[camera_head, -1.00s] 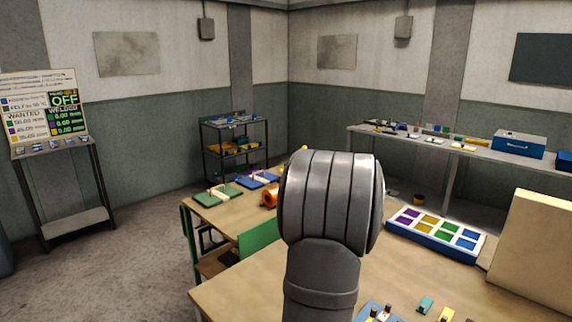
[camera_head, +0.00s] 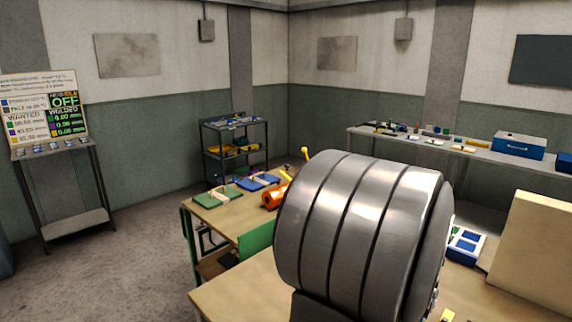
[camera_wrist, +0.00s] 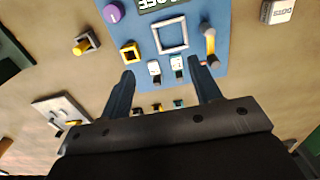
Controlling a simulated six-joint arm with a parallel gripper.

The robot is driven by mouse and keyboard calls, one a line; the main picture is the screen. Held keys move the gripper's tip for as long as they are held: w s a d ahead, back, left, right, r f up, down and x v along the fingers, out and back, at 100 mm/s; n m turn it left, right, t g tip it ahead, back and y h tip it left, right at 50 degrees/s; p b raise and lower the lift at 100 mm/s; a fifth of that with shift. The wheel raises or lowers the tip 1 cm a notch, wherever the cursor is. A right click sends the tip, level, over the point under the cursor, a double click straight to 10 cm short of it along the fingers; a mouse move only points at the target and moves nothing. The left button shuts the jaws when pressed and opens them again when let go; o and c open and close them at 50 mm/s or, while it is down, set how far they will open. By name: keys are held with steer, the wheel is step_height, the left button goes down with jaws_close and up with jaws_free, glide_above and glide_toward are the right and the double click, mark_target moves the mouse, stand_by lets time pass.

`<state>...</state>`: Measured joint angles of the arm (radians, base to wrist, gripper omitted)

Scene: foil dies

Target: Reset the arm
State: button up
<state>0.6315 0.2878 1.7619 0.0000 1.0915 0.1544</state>
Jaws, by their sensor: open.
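My gripper (camera_wrist: 160,84) shows in the wrist view, with its two dark fingers apart and nothing between them. The fingers point at a blue panel (camera_wrist: 205,82) on the table, and I cannot tell how far above it they are. The panel carries a purple knob (camera_wrist: 113,12), a pale square frame (camera_wrist: 171,36), a yellow square ring (camera_wrist: 130,52), two small white switches and a handle with an orange end (camera_wrist: 210,45). In the head view a large grey joint of my arm fills the lower middle and hides the gripper and the panel.
A tray with coloured cells (camera_head: 467,243) is mostly behind my arm. A beige upright board (camera_head: 535,255) stands at right. An orange cylinder (camera_head: 273,196) and green and blue pads lie on the table behind. In the wrist view a grey plate (camera_wrist: 55,106) lies at left.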

steer(key=s+d, duration=0.4)
steer(key=s, duration=0.5)
steer(key=w+a+f, duration=0.1)
steer(key=w, duration=0.2)
steer(key=w+a+f, duration=0.2)
steer(key=w, duration=0.1)
steer(key=w+a+f, duration=0.1)
steer(key=w+f, duration=0.1)
steer(key=w, duration=0.1)
steer(key=shift+a+f, duration=0.1)
steer(key=shift+a, duration=0.05)
